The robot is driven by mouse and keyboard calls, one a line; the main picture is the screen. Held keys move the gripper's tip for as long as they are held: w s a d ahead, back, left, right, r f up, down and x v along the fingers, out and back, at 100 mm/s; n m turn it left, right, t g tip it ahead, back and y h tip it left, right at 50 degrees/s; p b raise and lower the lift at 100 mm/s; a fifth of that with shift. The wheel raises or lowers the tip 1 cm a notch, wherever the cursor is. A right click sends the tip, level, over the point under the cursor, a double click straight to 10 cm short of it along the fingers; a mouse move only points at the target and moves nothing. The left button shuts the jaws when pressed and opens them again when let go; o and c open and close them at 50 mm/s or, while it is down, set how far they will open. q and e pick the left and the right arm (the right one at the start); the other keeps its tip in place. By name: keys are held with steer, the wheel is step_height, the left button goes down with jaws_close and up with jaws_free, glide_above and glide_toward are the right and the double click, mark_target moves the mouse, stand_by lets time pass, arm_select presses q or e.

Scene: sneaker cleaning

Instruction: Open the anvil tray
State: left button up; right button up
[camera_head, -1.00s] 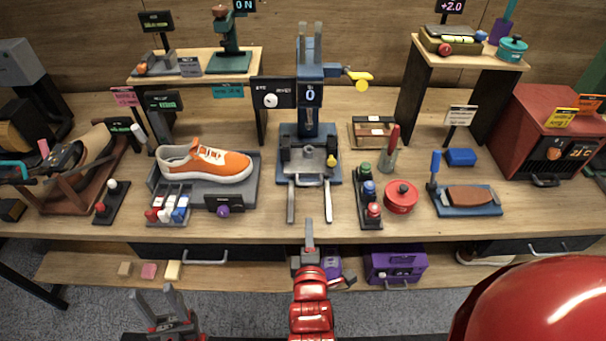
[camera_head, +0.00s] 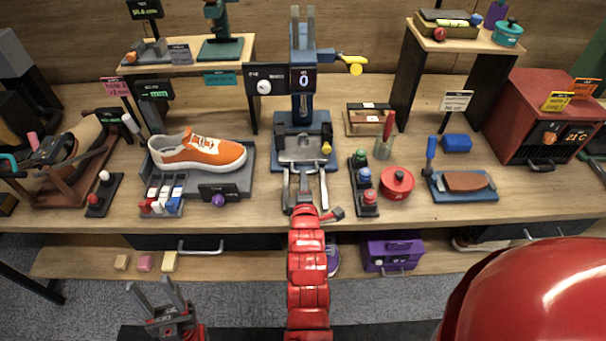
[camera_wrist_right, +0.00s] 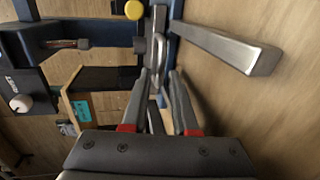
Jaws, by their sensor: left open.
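The blue press (camera_head: 303,105) stands at the middle of the bench with a display reading 0. Its anvil tray (camera_head: 302,149) is a grey metal plate low in the blue frame, between two metal rails that reach forward. A silver loop handle (camera_wrist_right: 158,50) shows just beyond my right fingertips in the right wrist view. My right gripper (camera_wrist_right: 159,75) is open, its two fingers apart and pointing at the handle; contact is not clear. In the head view my right gripper (camera_head: 308,200) is between the rails, in front of the tray. My left gripper (camera_head: 158,291) is open and empty below the bench edge.
An orange sneaker (camera_head: 197,152) lies on a grey tray to the left. Paint-like pots on a black strip (camera_head: 364,182) and a red round tin (camera_head: 397,182) stand close to the right. A metal rail (camera_wrist_right: 230,46) runs beside my right gripper.

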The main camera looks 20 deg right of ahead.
steer(key=shift+w+d+f, duration=0.15)
steer(key=shift+w+f, duration=0.1)
steer(key=shift+w, duration=0.35)
steer(key=shift+x, duration=0.85)
jaws_close()
stand_by(0.4)
